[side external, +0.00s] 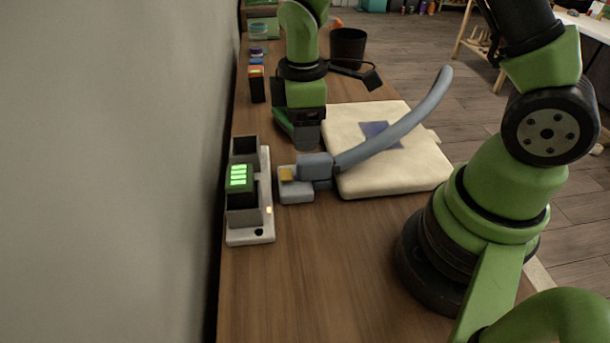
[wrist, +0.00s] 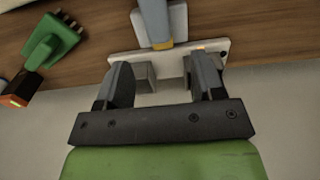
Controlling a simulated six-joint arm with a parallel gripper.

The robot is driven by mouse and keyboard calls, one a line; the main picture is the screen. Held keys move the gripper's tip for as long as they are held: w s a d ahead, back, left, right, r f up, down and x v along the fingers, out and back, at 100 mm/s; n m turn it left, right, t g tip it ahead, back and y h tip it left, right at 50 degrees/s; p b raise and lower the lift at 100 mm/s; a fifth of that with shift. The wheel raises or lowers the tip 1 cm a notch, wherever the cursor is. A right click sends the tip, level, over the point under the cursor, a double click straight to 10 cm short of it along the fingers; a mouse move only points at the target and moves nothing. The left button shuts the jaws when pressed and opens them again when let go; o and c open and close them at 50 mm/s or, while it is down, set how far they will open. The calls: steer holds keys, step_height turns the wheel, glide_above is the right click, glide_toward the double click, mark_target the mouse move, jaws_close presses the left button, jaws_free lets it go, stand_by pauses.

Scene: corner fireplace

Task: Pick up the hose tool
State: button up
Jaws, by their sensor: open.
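The hose tool (side external: 405,124) is grey-blue, with a long curved tube and a blocky head with a yellow patch. In the side view its head lies at the near left and its tube rises over a cream pad to the right. My gripper (side external: 308,134) is open and empty, pointing down just behind the head. In the wrist view my fingers (wrist: 162,85) are spread apart. A grey-blue part with an orange-yellow end, likely the hose tool (wrist: 155,20), shows beyond and between them. The fingertips appear apart from it.
A white charging stand (side external: 249,238) with a green-lit block (side external: 239,177) stands by the wall at left. The cream pad (side external: 395,182) lies right of the tool head. A black cup (side external: 347,46) stands farther back. The near tabletop is clear.

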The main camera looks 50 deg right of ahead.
mark_target(305, 158)
step_height(305, 158, down, 8)
steer(key=shift+d, duration=0.15)
stand_by(0.3)
steer(key=shift+c, duration=0.4)
steer(key=c, duration=1)
